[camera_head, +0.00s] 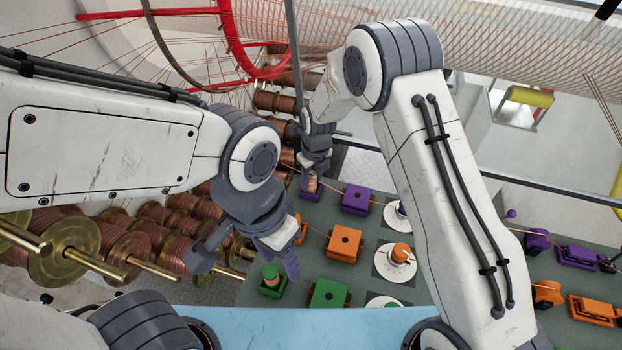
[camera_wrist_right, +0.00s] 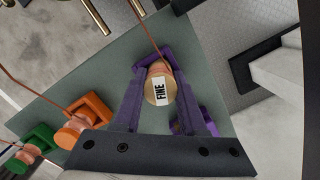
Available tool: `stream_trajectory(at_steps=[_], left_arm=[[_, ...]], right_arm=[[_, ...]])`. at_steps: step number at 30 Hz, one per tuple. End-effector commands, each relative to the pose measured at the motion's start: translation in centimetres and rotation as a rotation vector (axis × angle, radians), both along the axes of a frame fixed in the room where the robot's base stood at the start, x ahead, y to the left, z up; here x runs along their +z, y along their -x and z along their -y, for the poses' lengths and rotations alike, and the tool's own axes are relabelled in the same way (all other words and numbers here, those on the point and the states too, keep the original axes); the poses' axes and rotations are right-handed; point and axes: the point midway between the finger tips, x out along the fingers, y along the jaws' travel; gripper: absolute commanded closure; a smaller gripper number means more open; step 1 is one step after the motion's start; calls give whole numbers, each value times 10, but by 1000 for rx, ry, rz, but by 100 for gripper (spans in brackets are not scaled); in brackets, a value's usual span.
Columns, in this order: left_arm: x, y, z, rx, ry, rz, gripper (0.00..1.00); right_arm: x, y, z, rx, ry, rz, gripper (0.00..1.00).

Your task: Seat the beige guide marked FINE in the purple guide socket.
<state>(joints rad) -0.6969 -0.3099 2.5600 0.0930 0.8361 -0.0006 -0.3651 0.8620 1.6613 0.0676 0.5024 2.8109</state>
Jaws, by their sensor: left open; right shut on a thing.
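The beige guide marked FINE (camera_wrist_right: 159,90) is between the fingers of my right gripper (camera_wrist_right: 158,98), which is shut on it; its label faces the wrist camera. In the head view my right gripper (camera_head: 315,168) points down and the guide (camera_head: 312,183) shows below it. The purple guide socket (camera_head: 309,195) is directly under the guide, at the back left of the green-grey board. Its purple edge also shows behind the guide in the right wrist view (camera_wrist_right: 152,55). I cannot tell whether the guide touches its floor. My left gripper (camera_head: 245,262) is open and empty near the front row.
A green socket with a guide (camera_head: 271,277) stands close to my left gripper. Purple (camera_head: 355,199), orange (camera_head: 344,242) and green (camera_head: 329,295) blocks stand on the board. Copper spools (camera_head: 120,245) line the left. A copper wire (camera_wrist_right: 145,28) runs to the guide.

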Motion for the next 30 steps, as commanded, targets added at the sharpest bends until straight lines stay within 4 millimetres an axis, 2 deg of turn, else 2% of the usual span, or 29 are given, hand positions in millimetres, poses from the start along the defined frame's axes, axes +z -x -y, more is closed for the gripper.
stream_trajectory(at_steps=[1, 3, 11, 16, 25, 30], left_arm=[[-1, 0, 0, 0, 0, 0, 50], [-1, 0, 0, 0, 0, 0, 50], [-1, 0, 0, 0, 0, 0, 50], [-2, 0, 0, 0, 0, 0, 50], [-20, 0, 0, 3, 0, 0, 50], [-23, 0, 0, 4, 0, 0, 50]], right_arm=[[-2, 0, 0, 0, 0, 0, 56], [-1, 0, 0, 0, 0, 0, 29], [-1, 0, 0, 0, 1, -1, 29], [7, 0, 0, 0, -1, 1, 29], [55, 5, 4, 0, -2, 4, 29], [73, 7, 5, -1, -1, 1, 29]])
